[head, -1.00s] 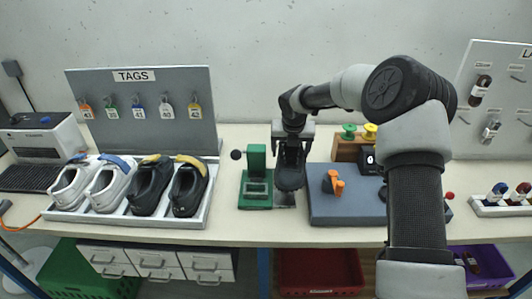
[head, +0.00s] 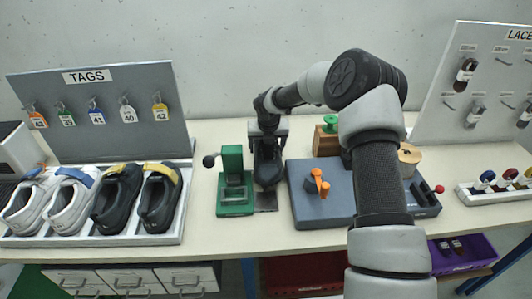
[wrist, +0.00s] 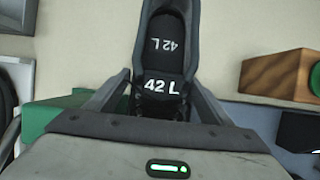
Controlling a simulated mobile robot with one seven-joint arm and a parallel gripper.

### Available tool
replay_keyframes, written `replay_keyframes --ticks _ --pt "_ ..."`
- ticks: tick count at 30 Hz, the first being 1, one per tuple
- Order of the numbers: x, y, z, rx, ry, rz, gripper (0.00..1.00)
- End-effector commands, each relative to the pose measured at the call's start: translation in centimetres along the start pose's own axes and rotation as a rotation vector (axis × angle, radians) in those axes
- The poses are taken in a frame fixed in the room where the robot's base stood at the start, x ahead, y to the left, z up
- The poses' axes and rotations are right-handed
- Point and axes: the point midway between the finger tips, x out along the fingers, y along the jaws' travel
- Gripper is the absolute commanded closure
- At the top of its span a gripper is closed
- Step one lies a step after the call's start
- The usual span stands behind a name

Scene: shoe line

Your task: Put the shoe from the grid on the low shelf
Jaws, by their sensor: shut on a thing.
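A dark shoe (head: 268,165) hangs toe down below my gripper (head: 268,128), over the worktable. My gripper is shut on it. In the wrist view the dark shoe (wrist: 165,50) lies between the two fingers, with "42 L" printed in white inside it and at its heel end. Whether its lower end touches the small dark plate (head: 266,201) on the table I cannot tell. I cannot make out the grid or the low shelf as such in these views.
A tray (head: 182,226) of two white and two black shoes stands left. A green press (head: 234,206) is just left of the held shoe, a blue-grey board (head: 318,216) with an orange clamp right. Red (head: 300,272) and purple (head: 478,255) bins sit below the table.

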Motion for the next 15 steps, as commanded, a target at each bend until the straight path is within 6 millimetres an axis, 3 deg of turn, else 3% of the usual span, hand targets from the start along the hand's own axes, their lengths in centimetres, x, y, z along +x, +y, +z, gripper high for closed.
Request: replay_keyframes --ticks 5,15 --pt "2.3 0.0 -0.9 -0.001 0.0 0.0 0.6" --pt "2.7 0.0 -1.1 -0.001 -0.001 0.0 0.6"
